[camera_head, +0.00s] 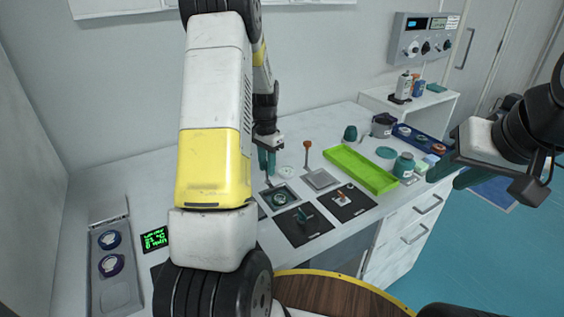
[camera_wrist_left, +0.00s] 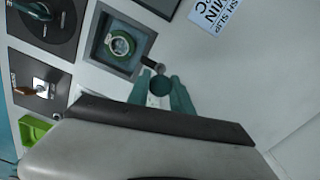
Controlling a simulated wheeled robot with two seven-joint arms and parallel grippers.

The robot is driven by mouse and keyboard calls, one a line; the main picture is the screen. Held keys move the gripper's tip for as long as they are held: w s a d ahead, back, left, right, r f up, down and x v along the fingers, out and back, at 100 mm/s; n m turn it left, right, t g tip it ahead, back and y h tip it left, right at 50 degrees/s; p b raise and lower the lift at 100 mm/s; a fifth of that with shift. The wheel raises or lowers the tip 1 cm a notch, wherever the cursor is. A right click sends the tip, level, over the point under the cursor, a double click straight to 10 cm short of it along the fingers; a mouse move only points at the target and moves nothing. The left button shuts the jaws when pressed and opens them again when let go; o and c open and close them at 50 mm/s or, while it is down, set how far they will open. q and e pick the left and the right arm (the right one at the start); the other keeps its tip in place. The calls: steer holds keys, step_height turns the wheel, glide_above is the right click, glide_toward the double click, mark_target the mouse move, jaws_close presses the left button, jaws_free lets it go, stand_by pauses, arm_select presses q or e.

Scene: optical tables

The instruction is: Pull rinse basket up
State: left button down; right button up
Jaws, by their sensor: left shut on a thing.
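The rinse basket sits at a square grey basin (camera_head: 281,208) on the white bench, with a green-rimmed ring (camera_wrist_left: 120,45) showing inside it in the left wrist view. A dark round handle end (camera_wrist_left: 160,85) rises at the basin's corner. My left gripper (camera_head: 267,166) is shut on this basket handle, with its teal fingers (camera_wrist_left: 161,92) on either side. The basket's depth in the basin cannot be told. My right gripper (camera_head: 446,178) is open and empty, with its teal fingers apart, off the bench at the right.
An orange-knobbed handle (camera_head: 307,146) stands by a grey plate (camera_head: 321,180). Two black panels with switches (camera_head: 303,226) lie in front. A green tray (camera_head: 361,170), a teal jar (camera_head: 404,165) and a blue rack (camera_head: 425,141) are to the right. My left arm hides part of the bench.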

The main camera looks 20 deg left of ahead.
arm_select(q)
steer(key=shift+w+r, duration=0.15)
steer(key=shift+r, duration=1.65)
steer(key=c, duration=1.3)
jaws_free()
steer(key=shift+r, duration=0.1)
steer(key=shift+o, duration=0.8)
step_height(320, 180, up, 8)
steer(key=shift+f, duration=0.2)
